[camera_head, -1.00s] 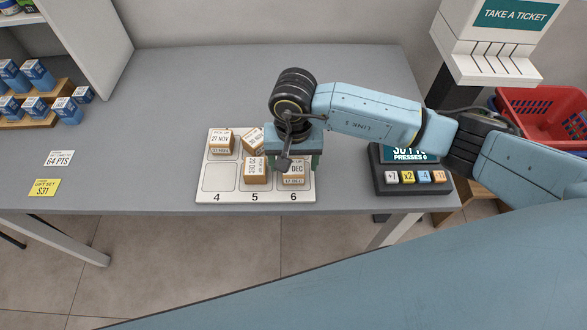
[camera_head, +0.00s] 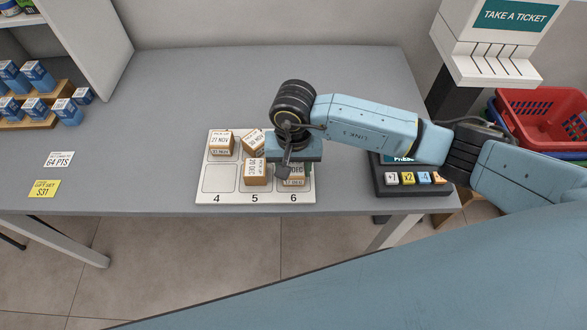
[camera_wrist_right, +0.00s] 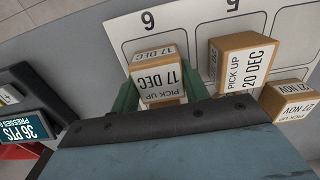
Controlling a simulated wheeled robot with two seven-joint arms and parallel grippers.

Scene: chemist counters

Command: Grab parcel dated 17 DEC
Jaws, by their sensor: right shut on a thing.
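The parcel dated 17 DEC (camera_wrist_right: 158,78) is a small brown box with a white label, standing in the slot marked 6 of the white board (camera_head: 236,198). In the head view it (camera_head: 293,181) is partly covered by my right gripper (camera_head: 293,160), which is right over it. In the wrist view the green fingers of my right gripper (camera_wrist_right: 158,90) are on both sides of this parcel, shut on it. I cannot see that it is lifted. My left gripper is not in view.
The 20 DEC parcel (camera_head: 256,173) stands close by in slot 5. A button display (camera_head: 412,187) stands to the right. The grey counter (camera_head: 200,90) is clear at the back.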

